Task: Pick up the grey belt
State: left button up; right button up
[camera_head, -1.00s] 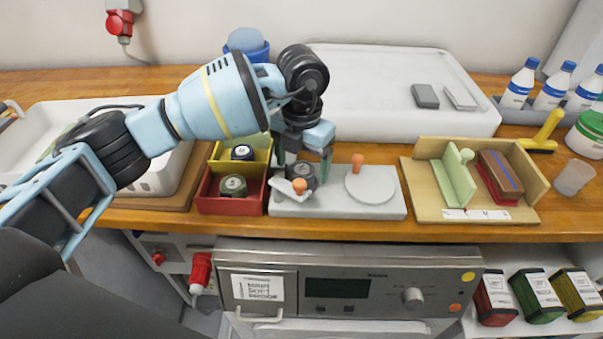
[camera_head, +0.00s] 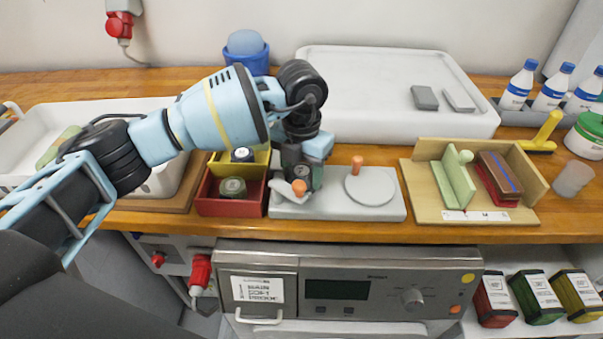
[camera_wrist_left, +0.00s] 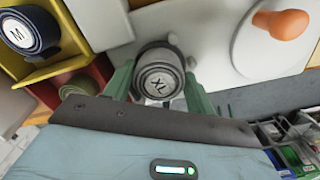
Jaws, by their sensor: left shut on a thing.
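The grey belt is a tight roll with a pale lettered label on its end, (camera_wrist_left: 158,84) in the left wrist view. My left gripper (camera_head: 303,182) has its two green fingers on either side of the roll and is shut on it. In the head view the grey belt (camera_head: 301,171) is partly covered by the fingers. It is over the left part of a grey board (camera_head: 335,211) with orange knobs; I cannot tell whether it still touches the board. My right gripper is not in view.
A red bin (camera_head: 216,208) with a dark green belt roll (camera_head: 232,187) and a yellow bin (camera_head: 262,157) with a dark blue roll (camera_head: 242,154) stand just left. A wooden fixture (camera_head: 425,205) stands right. A large white tray (camera_head: 370,65) lies behind.

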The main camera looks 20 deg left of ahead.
aim_at(302, 171)
pick_arm(q)
notch_tip(302, 171, up, 10)
jog(key=shift+r, duration=0.1)
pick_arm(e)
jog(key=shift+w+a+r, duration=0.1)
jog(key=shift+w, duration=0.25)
